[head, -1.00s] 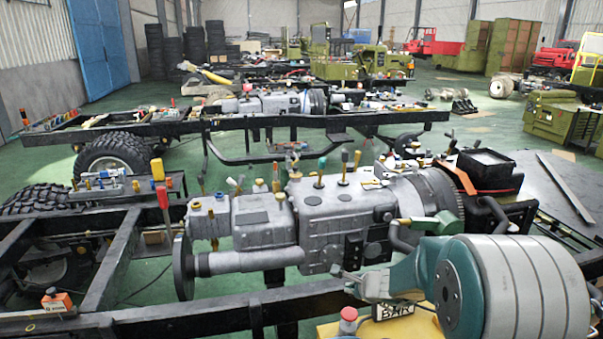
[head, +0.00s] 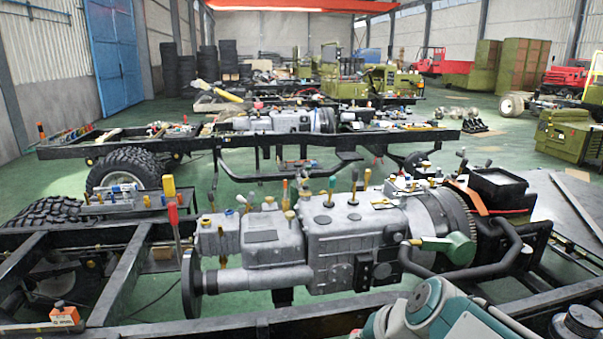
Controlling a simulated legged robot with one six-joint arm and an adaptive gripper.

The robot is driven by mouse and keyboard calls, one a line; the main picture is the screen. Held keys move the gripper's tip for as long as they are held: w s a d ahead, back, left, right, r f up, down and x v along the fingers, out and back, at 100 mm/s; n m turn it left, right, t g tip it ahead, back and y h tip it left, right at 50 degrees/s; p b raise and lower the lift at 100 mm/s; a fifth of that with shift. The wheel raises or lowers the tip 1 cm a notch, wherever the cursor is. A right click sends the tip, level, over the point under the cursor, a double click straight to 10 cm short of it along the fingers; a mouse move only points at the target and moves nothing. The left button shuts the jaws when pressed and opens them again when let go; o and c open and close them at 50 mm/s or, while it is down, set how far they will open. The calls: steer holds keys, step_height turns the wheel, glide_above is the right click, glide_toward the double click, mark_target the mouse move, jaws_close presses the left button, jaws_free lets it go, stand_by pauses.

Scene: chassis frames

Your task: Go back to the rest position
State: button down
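No gripper fingers can be made out in the head view. Parts of my arm in teal and grey (head: 440,312) show at the bottom right, cut off by the picture edge. The arm parts lie in front of the near chassis frame (head: 230,330), a black ladder frame carrying a large grey engine and gearbox block (head: 345,240). Whether my gripper holds anything is hidden.
A red-handled lever (head: 173,217) and an orange box (head: 64,314) are at the near frame's left. A second chassis frame (head: 110,148) stands behind, with a wheel (head: 122,172). Green floor shows between the frames. Green machines (head: 566,134) stand at the right.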

steer(key=s+d+r+n+h, duration=0.1)
steer(key=s+d+n+h, duration=0.3)
steer(key=s, duration=0.8)
steer(key=shift+d+n, duration=0.8)
steer(key=shift+d, duration=0.1)
steer(key=shift+a+r, duration=0.1)
stand_by(1.0)
